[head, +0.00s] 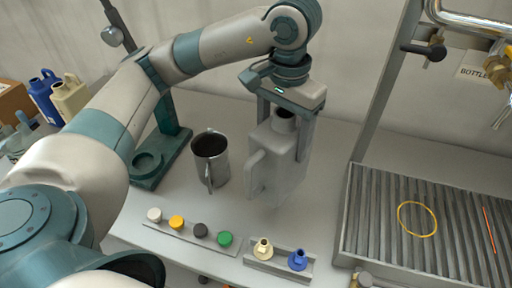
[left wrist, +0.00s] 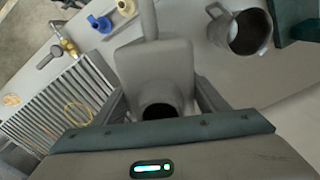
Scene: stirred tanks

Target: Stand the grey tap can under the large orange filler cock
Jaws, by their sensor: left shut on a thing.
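The grey tap can (head: 270,165) is a squared can with a side handle and a round neck, upright over the bench. My left gripper (head: 284,122) is shut on it, one finger on each side near the neck. In the left wrist view the can (left wrist: 155,65) sits between the fingers, its dark mouth facing the camera. I cannot tell whether its base touches the bench. Brass cocks (head: 495,54) on a chrome pipe show at the upper right, partly cut off; I cannot tell which is the large orange filler cock. My right gripper is not in view.
A slatted drain tray (head: 352,225) at the right bears a yellow-orange ring (head: 417,218) and an orange line. A steel jug (head: 210,158) stands left of the can. Coloured caps (head: 200,230) and two nozzles (head: 297,260) line the front. A post (head: 385,85) rises at the tray's back-left corner.

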